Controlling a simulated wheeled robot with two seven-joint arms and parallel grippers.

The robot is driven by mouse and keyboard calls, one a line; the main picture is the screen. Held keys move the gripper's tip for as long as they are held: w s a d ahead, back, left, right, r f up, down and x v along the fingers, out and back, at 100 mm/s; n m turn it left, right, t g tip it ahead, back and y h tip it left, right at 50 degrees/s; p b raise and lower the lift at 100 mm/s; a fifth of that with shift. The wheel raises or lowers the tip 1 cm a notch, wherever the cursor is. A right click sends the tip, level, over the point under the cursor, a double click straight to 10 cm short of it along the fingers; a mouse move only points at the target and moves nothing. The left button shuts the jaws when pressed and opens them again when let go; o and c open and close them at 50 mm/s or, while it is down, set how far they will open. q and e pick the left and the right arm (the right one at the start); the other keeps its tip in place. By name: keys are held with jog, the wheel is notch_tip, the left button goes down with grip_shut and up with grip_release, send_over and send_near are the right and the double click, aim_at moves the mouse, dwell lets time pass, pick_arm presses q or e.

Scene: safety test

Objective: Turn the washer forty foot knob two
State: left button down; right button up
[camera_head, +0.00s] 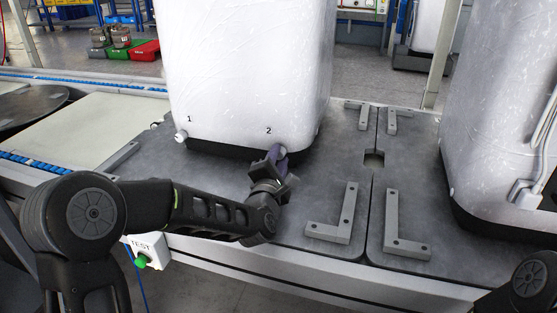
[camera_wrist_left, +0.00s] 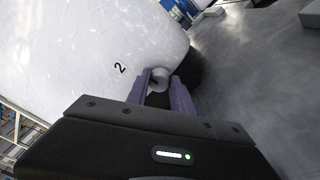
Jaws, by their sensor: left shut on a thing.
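The washer (camera_head: 245,65) is a tall white wrapped unit standing on a grey plate; it also fills the left of the left wrist view (camera_wrist_left: 80,60). Knob two (camera_head: 283,151) is a small white knob under the label "2" at the washer's lower right; it shows between the fingers in the left wrist view (camera_wrist_left: 159,76). My left gripper (camera_head: 277,155) is shut on knob two, its purple fingers on either side of it (camera_wrist_left: 163,84). Knob one (camera_head: 181,135) sits under the label "1" at the lower left. My right gripper is out of view; only part of that arm shows at the bottom right.
Grey L-shaped brackets (camera_head: 337,222) and (camera_head: 399,232) rise from the plates right of my left gripper. A second white wrapped unit (camera_head: 500,120) stands at the right with a grey plug on its side.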

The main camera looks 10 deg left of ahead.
pick_arm(q)
jog(key=n+b, duration=0.7)
jog(key=b, duration=0.2)
jog(key=shift+f+g+b, duration=0.1)
jog(key=shift+g+b, duration=0.3)
jog(key=shift+a+r+n+h+b, duration=0.1)
jog(key=shift+r+n+h+b, duration=0.1)
jog(key=shift+n+h+b, duration=0.5)
jog(key=shift+r+n, duration=0.25)
jog(key=shift+n, duration=0.95)
jog(key=shift+r, duration=0.1)
jog(key=c, duration=1.4)
grip_release()
jog(key=o, duration=0.3)
jog(key=shift+f, duration=0.2)
